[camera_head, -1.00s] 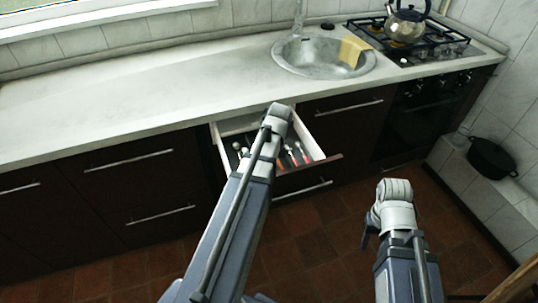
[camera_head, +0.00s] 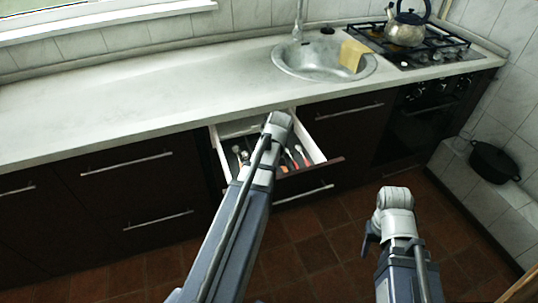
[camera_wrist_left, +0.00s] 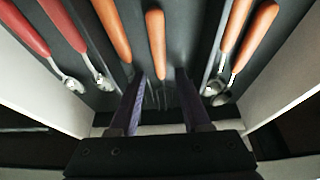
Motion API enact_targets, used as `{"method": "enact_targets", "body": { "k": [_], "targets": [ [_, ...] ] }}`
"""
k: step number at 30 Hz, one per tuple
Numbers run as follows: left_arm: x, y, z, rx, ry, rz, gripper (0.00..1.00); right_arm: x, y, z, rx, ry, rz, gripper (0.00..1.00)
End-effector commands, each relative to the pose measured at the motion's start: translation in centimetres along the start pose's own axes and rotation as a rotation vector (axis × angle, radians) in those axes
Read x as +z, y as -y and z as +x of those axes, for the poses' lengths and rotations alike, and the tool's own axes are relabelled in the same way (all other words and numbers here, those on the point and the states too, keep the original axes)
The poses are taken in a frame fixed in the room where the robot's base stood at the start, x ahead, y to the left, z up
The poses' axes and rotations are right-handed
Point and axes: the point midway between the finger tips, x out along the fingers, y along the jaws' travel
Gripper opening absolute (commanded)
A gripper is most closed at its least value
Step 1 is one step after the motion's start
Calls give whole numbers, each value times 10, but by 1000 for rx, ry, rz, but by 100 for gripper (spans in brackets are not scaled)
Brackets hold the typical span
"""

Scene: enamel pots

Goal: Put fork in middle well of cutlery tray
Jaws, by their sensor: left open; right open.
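The cutlery tray (camera_wrist_left: 190,45) is dark grey and lies in the open drawer (camera_head: 307,136). In the left wrist view an orange-handled fork (camera_wrist_left: 156,42) lies in the tray, its tines pointing toward my gripper. My left gripper (camera_wrist_left: 162,82) is open, its two dark fingers either side of the fork's tine end; I cannot tell whether they touch anything. Another orange handle (camera_wrist_left: 112,30) lies just left of it, its end partly hidden by a finger. In the head view my left gripper is hidden behind its arm. My right gripper (camera_head: 370,238) is open and empty over the floor.
Red-handled cutlery (camera_wrist_left: 67,25) lies at the left of the tray, and more orange-handled pieces (camera_wrist_left: 255,40) at the right. Drawer walls rise on both sides. The worktop (camera_head: 130,95) overhangs behind. A black pot (camera_head: 493,160) stands at far right.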

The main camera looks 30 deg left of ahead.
Motion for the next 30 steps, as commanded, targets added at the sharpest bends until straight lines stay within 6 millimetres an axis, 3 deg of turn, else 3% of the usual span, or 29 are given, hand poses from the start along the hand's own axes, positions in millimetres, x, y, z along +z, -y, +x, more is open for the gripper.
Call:
{"method": "enact_targets", "body": {
  "k": [8,24,30],
  "targets": [
    [-1,0,-20,1,0,1,49,1,-2,-19,0,0,0,50],
    [-2,0,-104,0,0,2,49,6,-9,-96,0,0,1,50],
    [-1,0,-120,0,0,0,49,6,-10,-110,0,0,1,50]
  ]
}}
